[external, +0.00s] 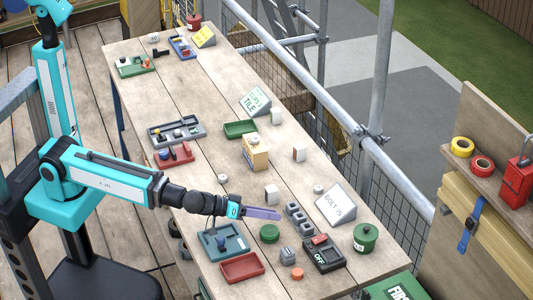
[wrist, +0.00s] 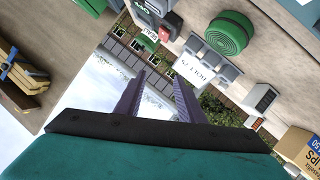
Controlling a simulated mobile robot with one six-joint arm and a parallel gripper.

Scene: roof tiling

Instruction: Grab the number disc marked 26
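I cannot read the number 26 on anything in either view. Small round pieces lie on the bench: a pale one (external: 223,178) at the left, another pale one (external: 319,188) near the leaning sign, and an orange one (external: 297,273) at the front. A larger green ribbed round piece (external: 269,232) lies just below my gripper (external: 278,214) in the external view; it also shows in the wrist view (wrist: 230,33). In the wrist view my gripper (wrist: 158,85) has two purple fingers spread apart with nothing between them. It is above the bench.
The long wooden bench (external: 185,85) holds trays, blocks and signs. A white sign (external: 336,204) leans right of my gripper, with grey blocks (external: 299,217) before it. A blue tray (external: 223,243), a red tray (external: 242,267) and a green pot (external: 365,238) stand near the front. Scaffold rails run behind.

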